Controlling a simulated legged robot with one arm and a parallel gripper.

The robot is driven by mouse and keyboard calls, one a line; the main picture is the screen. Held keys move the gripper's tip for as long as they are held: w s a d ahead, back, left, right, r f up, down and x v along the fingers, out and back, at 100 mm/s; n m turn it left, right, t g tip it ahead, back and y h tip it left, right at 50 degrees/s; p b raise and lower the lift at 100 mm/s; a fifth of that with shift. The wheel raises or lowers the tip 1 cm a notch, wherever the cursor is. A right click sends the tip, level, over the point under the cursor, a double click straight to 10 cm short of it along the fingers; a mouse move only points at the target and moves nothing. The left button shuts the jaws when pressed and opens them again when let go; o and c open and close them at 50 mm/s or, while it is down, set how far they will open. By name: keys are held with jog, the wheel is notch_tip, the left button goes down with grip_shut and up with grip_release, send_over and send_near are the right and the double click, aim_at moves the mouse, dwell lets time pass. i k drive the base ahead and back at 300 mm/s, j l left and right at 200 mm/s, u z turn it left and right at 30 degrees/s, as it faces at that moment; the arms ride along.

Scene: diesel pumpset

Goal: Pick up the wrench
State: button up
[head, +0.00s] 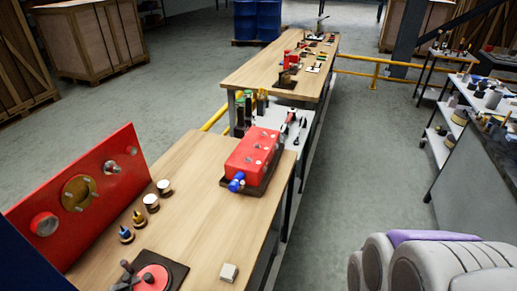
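I cannot pick out the wrench for certain. Slender dark tools (299,131) lie on the low white table (266,117) between the two wooden benches, too small to tell apart. Several more small items lie on the far wooden bench (243,77), also too small to name. White and purple rounded parts of my own body fill the bottom right corner. My gripper is not in view.
The near wooden bench (193,232) carries a red block (252,151), a tall red plate (110,195) and small parts. Shelves with tools (437,148) stand at the right. Grey floor (356,180) is clear between benches and shelves. A yellow rail (378,76) stands behind.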

aim_at(302, 123)
jog(key=i+l+u, duration=0.15)
jog(key=u, duration=0.3)
jog(key=i+l+u, duration=0.25)
jog(key=u, duration=0.2)
jog(key=i+l, duration=0.25)
jog(key=i+l+u, duration=0.1)
jog(key=i+l, duration=0.15)
jog(key=l, duration=0.2)
jog(key=i+l, duration=0.25)
jog(key=l, duration=0.15)
jog(key=i+l+u, duration=0.1)
jog(key=i+l, duration=0.15)
jog(key=l, duration=0.15)
jog(key=i+l+u, duration=0.1)
jog(key=i+l, duration=0.15)
jog(key=l, duration=0.15)
jog(key=i+l, duration=0.2)
jog(key=l, duration=0.2)
